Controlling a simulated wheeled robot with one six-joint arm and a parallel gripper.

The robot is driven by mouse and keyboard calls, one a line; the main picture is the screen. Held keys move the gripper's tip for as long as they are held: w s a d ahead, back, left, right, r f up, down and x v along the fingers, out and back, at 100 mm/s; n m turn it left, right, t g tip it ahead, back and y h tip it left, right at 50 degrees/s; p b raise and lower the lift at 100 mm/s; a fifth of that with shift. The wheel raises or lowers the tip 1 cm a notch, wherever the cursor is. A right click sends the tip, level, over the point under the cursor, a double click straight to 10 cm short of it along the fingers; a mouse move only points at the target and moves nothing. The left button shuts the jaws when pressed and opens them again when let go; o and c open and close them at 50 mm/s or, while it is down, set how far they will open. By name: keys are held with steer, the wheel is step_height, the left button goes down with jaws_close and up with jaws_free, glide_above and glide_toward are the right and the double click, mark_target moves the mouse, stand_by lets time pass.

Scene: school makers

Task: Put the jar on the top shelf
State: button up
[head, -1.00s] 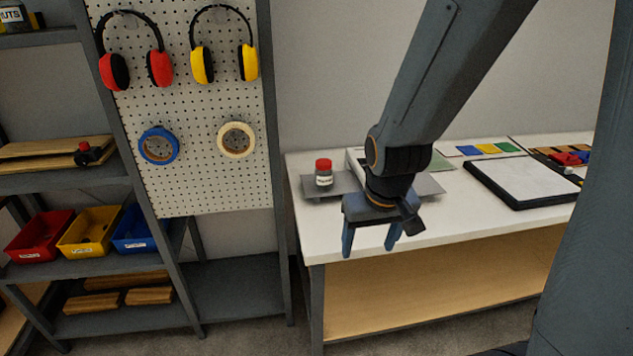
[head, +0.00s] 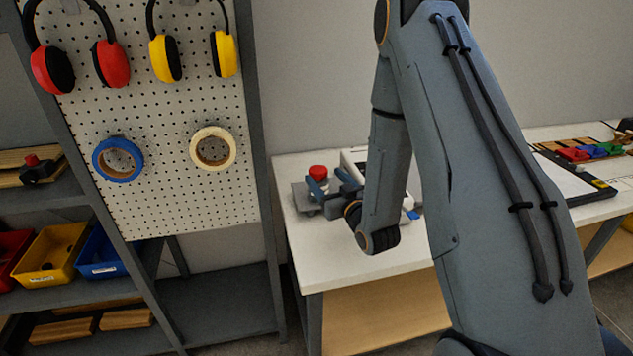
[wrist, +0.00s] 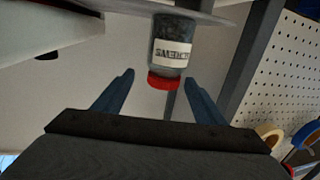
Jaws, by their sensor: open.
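The jar (wrist: 172,48) has a red lid and a white label that appears upside down in the wrist view. It stands on a grey plate on the white table, and its red lid shows in the head view (head: 318,172). My gripper (wrist: 158,88) is open, with one blue finger on each side of the jar's lid end in the wrist view. The fingers look apart from the jar. In the head view my gripper (head: 330,190) is at the jar, and it and my arm hide most of the jar's body. The top shelf is not in the current head view.
A grey shelf unit at left holds a yellow bin (head: 50,253), a blue bin and wooden blocks. A pegboard (head: 165,150) carries ear muffs, blue tape (head: 118,160) and cream tape (head: 213,148). The white table (head: 310,262) has clear room at its front left.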

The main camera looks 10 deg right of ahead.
mark_target(313, 167)
steer(key=shift+w+a+r+p, duration=0.1)
steer(key=shift+w+a+p, duration=0.1)
steer(key=shift+w, duration=0.3)
steer(key=shift+w+a+r+p, duration=0.1)
steer(key=shift+w+a, duration=0.05)
steer(key=shift+w, duration=0.3)
steer(key=w, duration=0.1)
steer(key=w+a+p, duration=0.1)
steer(key=w, duration=0.1)
steer(key=w+p, duration=0.1)
steer(key=shift+w+a+f, duration=0.15)
steer(key=shift+w+a, duration=0.1)
steer(key=shift+w, duration=0.15)
steer(key=shift+w+f, duration=0.1)
steer(key=shift+w, duration=0.4)
steer(key=c, duration=1.3)
steer(key=shift+c, duration=1.3)
